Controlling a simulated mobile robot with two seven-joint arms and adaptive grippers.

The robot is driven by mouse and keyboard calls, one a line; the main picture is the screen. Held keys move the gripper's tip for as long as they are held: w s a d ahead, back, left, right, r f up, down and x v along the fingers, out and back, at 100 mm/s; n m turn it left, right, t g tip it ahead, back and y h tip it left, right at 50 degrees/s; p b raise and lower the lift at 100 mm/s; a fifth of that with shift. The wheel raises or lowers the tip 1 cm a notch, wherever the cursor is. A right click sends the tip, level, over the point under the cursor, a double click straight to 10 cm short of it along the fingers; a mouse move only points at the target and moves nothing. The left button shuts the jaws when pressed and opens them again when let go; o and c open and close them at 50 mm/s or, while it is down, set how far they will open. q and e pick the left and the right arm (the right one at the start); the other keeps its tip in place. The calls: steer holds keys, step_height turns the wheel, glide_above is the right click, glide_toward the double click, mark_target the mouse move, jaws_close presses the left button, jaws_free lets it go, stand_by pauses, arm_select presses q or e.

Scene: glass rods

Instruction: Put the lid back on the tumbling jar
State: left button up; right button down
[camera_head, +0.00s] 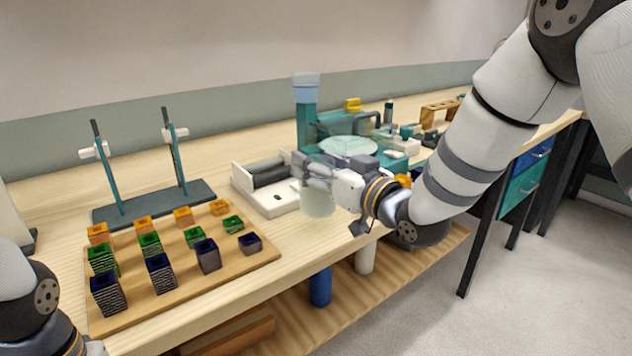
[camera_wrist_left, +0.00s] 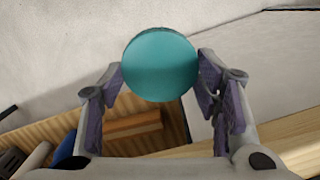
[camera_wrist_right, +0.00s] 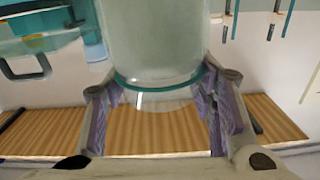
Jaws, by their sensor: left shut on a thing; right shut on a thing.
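The lid (camera_wrist_left: 160,62) is a round teal disc. My left gripper (camera_wrist_left: 160,68) is shut on it by its edges in the left wrist view. In the head view only part of my left arm shows at the lower left, so the lid is hidden there. The jar (camera_head: 318,202) is a pale green, see-through cylinder at the front edge of the bench. My right gripper (camera_head: 316,172) is shut around it. In the right wrist view the jar (camera_wrist_right: 152,40) stands between the fingers, with a darker teal band near their tips.
A wooden board (camera_head: 190,278) with several small coloured pots lies at the left. A stand with two posts (camera_head: 150,205) is behind it. A white roller unit (camera_head: 265,185) sits beside the jar. A teal machine (camera_head: 306,125) and other tools crowd the bench behind the right gripper.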

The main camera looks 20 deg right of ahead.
arm_select(q)
steer(key=shift+s+f+b, duration=0.15)
steer(key=shift+f+b, duration=0.2)
steer(key=shift+f, duration=0.6)
arm_select(e)
steer(key=f, duration=0.4)
steer(key=shift+w+a+f, duration=0.1)
steer(key=shift+w+a, duration=0.05)
steer(key=shift+w, duration=0.25)
arm_select(q)
steer(key=shift+r, duration=0.1)
arm_select(e)
steer(key=c, duration=0.7)
jaws_free()
steer(key=shift+s, duration=0.1)
